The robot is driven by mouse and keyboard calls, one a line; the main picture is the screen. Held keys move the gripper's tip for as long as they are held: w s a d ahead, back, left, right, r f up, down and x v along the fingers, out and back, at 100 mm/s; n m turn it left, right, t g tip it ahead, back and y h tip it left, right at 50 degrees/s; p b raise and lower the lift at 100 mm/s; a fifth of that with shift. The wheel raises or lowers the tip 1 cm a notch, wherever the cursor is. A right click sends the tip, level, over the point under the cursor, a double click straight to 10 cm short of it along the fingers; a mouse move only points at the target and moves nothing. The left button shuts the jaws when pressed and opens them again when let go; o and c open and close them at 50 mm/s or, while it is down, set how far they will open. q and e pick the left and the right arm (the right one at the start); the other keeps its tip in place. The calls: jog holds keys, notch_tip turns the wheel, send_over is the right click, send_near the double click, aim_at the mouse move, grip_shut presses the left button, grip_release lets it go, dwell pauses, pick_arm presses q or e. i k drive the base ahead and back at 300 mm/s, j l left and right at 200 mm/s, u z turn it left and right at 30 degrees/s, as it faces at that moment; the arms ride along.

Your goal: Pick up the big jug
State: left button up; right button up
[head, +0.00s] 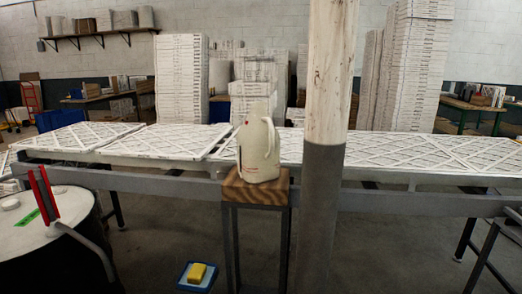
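The big jug (254,158) is cream coloured, with a handle loop on its right side and small red marks on its front. It stands upright on a small stand with a wooden top (255,191) and dark metal legs, in the middle of the head view. Nothing is holding it. Neither my left nor my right gripper can be made out in this view.
A thick post (322,190) stands just right of the jug. Behind run white lattice filters (405,150) on a long grey frame (400,203). A drum (28,243) with red and grey fittings stands left. A yellow block (197,272) lies in a blue tray (184,284) on the floor.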

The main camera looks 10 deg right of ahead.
aim_at(259, 139)
jog(key=i+j+z, duration=0.25)
jog(key=i, duration=0.25)
jog(key=i+j+z, duration=0.1)
jog(key=i+z, duration=0.15)
jog(key=i, duration=0.3)
